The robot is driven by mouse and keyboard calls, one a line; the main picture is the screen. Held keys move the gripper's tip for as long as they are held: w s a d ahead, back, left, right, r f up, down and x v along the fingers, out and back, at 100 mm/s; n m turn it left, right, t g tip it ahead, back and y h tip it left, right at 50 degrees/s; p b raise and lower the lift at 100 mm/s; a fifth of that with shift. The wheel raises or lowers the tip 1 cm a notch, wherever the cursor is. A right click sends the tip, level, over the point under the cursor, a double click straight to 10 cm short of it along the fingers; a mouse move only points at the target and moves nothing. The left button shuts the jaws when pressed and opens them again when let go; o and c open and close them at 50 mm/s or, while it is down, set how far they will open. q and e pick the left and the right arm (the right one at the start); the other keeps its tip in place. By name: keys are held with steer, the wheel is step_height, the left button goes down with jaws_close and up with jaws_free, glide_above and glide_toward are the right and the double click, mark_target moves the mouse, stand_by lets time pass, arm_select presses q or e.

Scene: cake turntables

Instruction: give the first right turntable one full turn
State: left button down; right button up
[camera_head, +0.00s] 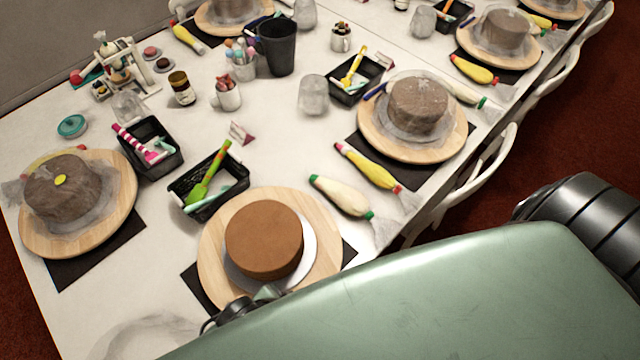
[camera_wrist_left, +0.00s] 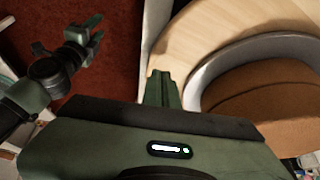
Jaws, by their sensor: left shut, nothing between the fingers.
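The first right turntable, a round pale wooden board (camera_head: 222,230), stands at the near side of the table with a smooth brown cake (camera_head: 264,239) on a white disc. It also shows in the left wrist view (camera_wrist_left: 205,35), with the cake (camera_wrist_left: 265,110) at right. My left gripper (camera_head: 268,291) is shut and empty at the board's near part, beside the disc; its fingers (camera_wrist_left: 163,77) overlap the board's edge in the wrist view. I cannot tell whether they touch it. My right gripper (camera_wrist_left: 90,38) shows only in the wrist view, over red floor, its fingers apart.
Other turntables with wrapped cakes stand at left (camera_head: 125,200) and upper right (camera_head: 375,135). A black tray with a green spatula (camera_head: 207,176) and a piping bag (camera_head: 340,196) lie close behind the near board. My green arm cover fills the lower right.

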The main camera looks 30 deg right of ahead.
arm_select(q)
steer(key=w+a+p, duration=0.1)
steer(key=a+p, duration=0.2)
steer(key=a, duration=0.7)
steer(key=w+a, duration=0.4)
steer(key=w, duration=0.1)
steer(key=w+a+b, duration=0.1)
steer(key=w, duration=0.2)
steer(key=shift+w+a+f, duration=0.1)
steer(key=shift+w+a, duration=0.1)
steer(key=shift+a, duration=0.2)
steer(key=shift+w, duration=0.1)
